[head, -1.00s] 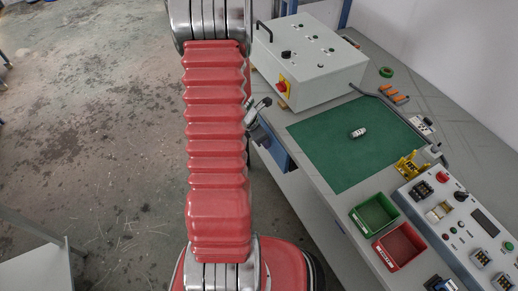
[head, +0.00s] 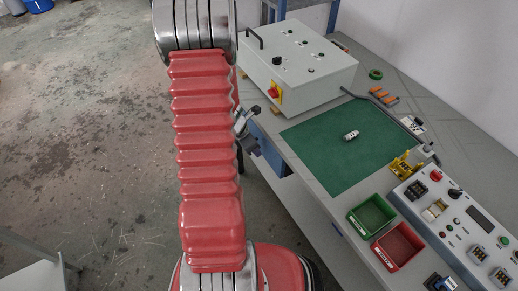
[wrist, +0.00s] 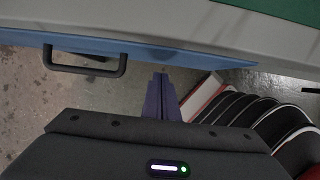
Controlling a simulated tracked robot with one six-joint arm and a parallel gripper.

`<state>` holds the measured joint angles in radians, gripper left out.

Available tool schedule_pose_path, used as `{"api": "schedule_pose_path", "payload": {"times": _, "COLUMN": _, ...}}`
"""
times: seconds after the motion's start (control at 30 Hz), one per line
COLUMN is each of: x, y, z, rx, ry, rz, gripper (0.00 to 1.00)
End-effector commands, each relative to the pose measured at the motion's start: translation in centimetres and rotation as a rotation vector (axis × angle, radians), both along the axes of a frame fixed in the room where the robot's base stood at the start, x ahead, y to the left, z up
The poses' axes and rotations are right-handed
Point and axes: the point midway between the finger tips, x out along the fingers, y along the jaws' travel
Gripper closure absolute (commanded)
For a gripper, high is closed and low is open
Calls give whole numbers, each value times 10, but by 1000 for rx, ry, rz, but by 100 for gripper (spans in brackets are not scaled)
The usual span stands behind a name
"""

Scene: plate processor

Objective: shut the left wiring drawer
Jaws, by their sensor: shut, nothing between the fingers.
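The blue drawer front (wrist: 190,55) shows in the wrist view as a strip along the bench edge, with a black bar handle (wrist: 85,68) at its left. In the head view, a blue drawer part (head: 272,153) shows under the bench edge, partly hidden by my arm. How far the drawer stands out is hard to tell. My gripper (wrist: 160,78) is shut and empty, its dark fingertips just short of the blue front, right of the handle. I cannot tell whether they touch it. In the head view my gripper (head: 253,143) shows beside the bench, right of my red arm.
On the bench are a grey control box (head: 298,65), a green mat (head: 345,165) with a small metal part (head: 351,135), a green bin (head: 371,216), a red bin (head: 398,246) and a panel unit (head: 460,225). Open floor (head: 90,120) lies to the left.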

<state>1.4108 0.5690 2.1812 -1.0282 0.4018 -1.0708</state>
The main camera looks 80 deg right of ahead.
Motion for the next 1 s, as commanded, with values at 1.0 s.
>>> {"api": "schedule_pose_path", "payload": {"times": 1.0, "x": 42, "y": 33, "z": 91, "rx": 2, "ry": -5, "rz": 6, "gripper": 100}}
